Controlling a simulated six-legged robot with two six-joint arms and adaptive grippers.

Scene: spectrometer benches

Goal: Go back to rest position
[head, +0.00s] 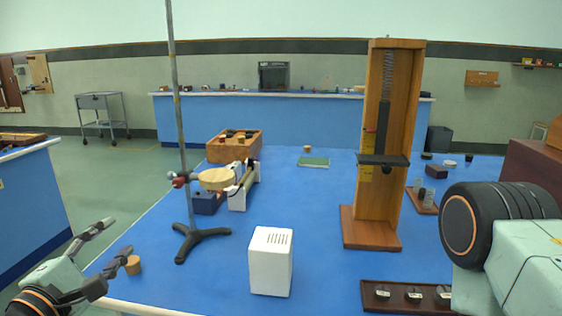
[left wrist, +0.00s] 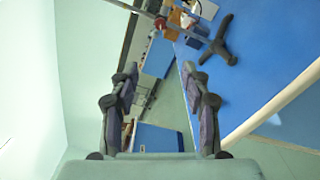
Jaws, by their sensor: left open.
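My left gripper (head: 116,238) is at the lower left of the head view, near the left edge of the blue bench (head: 325,190). Its two fingers are apart, with nothing held between them. In the left wrist view the fingers of my left gripper (left wrist: 160,75) are parallel and spread, with only floor and distant furniture seen between them. A small cork-coloured cylinder (head: 133,265) is close beside the lower finger in the head view. My right arm shows at the right edge; its gripper is out of view.
A white box (head: 271,262) is at front centre. A tall wooden spring frame (head: 372,230) stands right. A tray of dark weights (head: 375,303) lies at the front.

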